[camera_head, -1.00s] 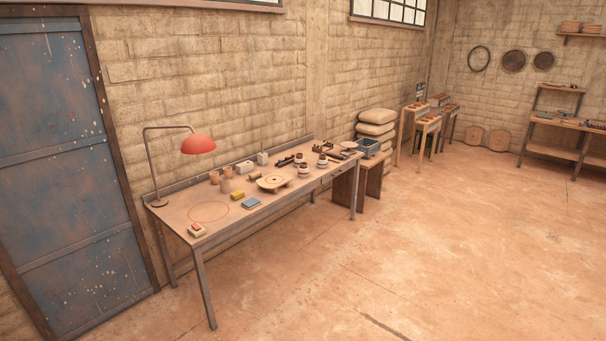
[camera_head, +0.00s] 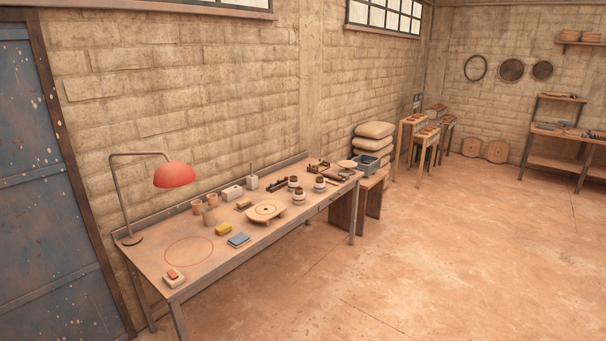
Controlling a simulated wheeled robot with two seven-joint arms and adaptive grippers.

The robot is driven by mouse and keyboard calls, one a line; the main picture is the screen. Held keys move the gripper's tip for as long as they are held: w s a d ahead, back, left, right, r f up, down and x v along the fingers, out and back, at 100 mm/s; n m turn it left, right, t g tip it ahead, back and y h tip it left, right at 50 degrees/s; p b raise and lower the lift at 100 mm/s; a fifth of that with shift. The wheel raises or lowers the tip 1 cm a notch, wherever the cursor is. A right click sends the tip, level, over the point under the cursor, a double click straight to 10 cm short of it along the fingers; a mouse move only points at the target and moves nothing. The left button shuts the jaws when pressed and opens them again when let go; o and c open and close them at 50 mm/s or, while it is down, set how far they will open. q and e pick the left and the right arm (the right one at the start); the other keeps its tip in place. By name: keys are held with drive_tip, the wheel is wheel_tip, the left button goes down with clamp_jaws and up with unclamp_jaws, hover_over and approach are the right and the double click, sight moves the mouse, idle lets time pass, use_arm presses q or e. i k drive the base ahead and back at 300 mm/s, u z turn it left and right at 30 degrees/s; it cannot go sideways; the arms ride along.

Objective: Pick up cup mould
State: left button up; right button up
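The workbench (camera_head: 150,262) runs along the brick wall, with many small things on it. I cannot tell for sure which one is the cup mould. A white block-like piece (camera_head: 232,192) and a smaller pale block (camera_head: 252,183) with a thin upright stand near the back edge. Terracotta-coloured cups (camera_head: 197,207) stand left of them. Small white pots with dark tops (camera_head: 294,182) stand toward the right. A round tan disc on feet (camera_head: 266,210) sits near the front. Neither of my grippers is in view.
A red lamp (camera_head: 174,175) stands at the bench's left end, by a red circle marked on the top. A blue book-like block (camera_head: 238,240), a yellow block (camera_head: 223,230) and a red-and-white piece (camera_head: 173,276) lie near the front.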

sight(297, 199)
drive_tip(key=z, duration=0.25)
drive_tip(key=i, duration=2.3)
drive_tip(key=u, duration=0.6)
drive_tip(key=i, duration=2.15)
drive_tip(key=u, duration=0.75)
